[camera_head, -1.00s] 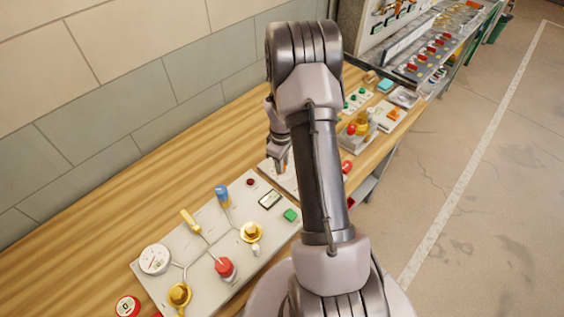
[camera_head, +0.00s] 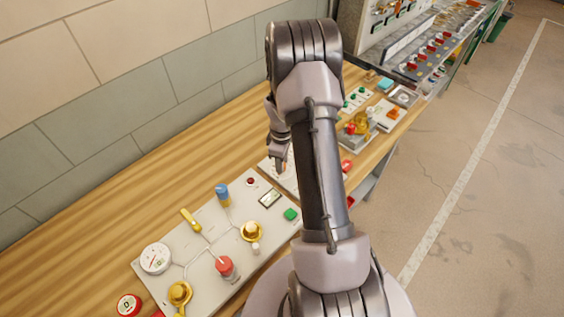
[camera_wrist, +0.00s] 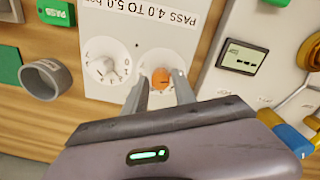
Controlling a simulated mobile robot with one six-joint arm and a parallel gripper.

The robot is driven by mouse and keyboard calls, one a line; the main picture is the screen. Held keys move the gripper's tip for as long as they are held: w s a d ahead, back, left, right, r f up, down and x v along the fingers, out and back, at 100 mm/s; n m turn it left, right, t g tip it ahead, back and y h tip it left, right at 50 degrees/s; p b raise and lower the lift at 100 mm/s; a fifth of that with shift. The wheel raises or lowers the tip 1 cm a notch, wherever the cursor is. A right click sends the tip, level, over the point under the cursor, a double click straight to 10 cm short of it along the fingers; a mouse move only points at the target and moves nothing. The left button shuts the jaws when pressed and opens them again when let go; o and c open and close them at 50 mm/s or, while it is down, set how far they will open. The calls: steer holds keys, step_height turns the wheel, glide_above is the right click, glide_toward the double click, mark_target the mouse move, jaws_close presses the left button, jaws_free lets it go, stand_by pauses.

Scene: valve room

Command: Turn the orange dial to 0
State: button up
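The orange dial (camera_wrist: 169,79) sits on a round white plate on a white panel (camera_wrist: 122,77) in the wrist view. My gripper (camera_wrist: 162,82) is over it, with its two fingers apart and the dial between or just beyond their tips. A gap shows between the left finger and the dial; contact at the right finger is unclear. A white dial (camera_wrist: 103,69) with marks around it is to the left on the same panel. The orange dial's own marks are not readable. In the head view my gripper (camera_head: 280,163) is low over the panel, partly hiding it.
In the wrist view, a grey ring (camera_wrist: 45,80) and a green block (camera_wrist: 7,65) stand at left, and a display (camera_wrist: 243,58) at right. In the head view, a panel with valves (camera_head: 215,211) lies nearer on the wooden bench (camera_head: 120,200).

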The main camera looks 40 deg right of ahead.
steer(key=shift+o, duration=1)
step_height(320, 180, up, 17)
steer(key=p, duration=0.3)
steer(key=shift+s+a+r, duration=0.15)
steer(key=shift+a+r, duration=0.05)
